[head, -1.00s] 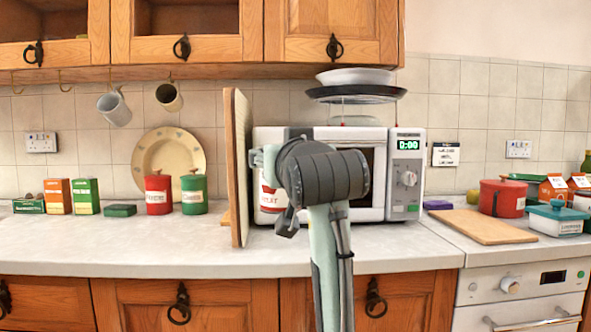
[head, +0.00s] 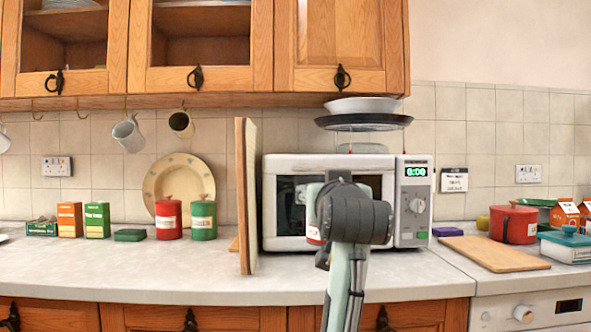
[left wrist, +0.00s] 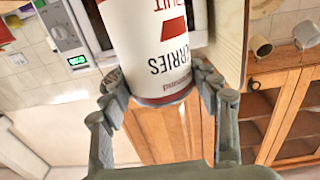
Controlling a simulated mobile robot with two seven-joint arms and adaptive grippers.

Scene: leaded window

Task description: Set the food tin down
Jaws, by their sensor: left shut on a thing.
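The food tin, white with red bands and printed lettering, fills the middle of the left wrist view (left wrist: 155,40). My left gripper (left wrist: 160,88) is shut on it, with a finger on each side of the tin. In the head view only a thin strip of the tin (head: 314,233) shows, in front of the microwave. My left gripper and wrist (head: 335,215) hide the rest. I cannot tell whether its base touches the worktop (head: 190,272). My right gripper is in neither view.
An upright wooden board (head: 245,195) stands left of the microwave (head: 285,205). Red (head: 168,220) and green (head: 203,221) canisters stand further left. A chopping board (head: 495,254) and red pot (head: 513,224) lie right. The worktop front left of the upright board is clear.

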